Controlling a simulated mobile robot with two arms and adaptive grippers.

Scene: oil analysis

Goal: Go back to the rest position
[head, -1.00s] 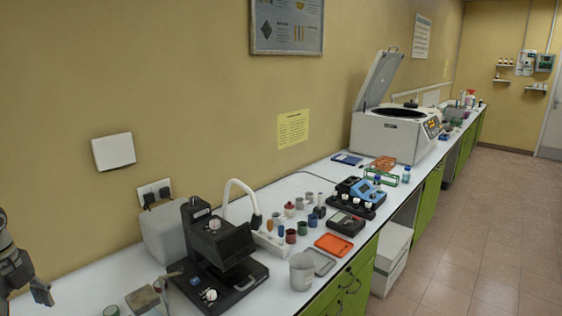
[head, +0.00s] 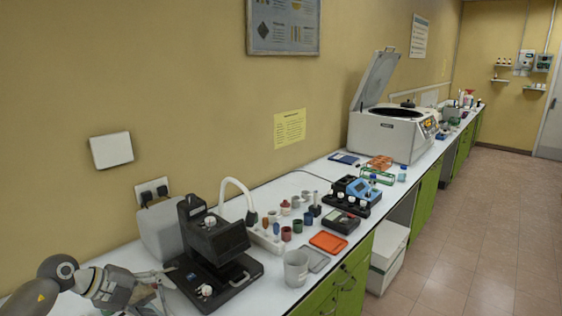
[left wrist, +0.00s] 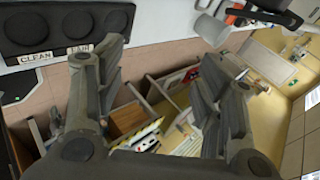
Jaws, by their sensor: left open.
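My left gripper (head: 162,284) is low at the left of the head view, its arm coming in from the lower left. It is just left of the black instrument (head: 212,245) on the white bench; I cannot tell if they touch. In the left wrist view its two fingers (left wrist: 158,68) are spread apart with nothing between them. My right gripper is in no frame.
A grey cup (head: 296,268), an orange tray (head: 328,242) and several small containers stand right of the instrument. A white centrifuge (head: 388,136) with its lid up is farther back. The floor (head: 480,230) at right is clear. The left wrist view shows a dark holder (left wrist: 65,25) labelled CLEAN.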

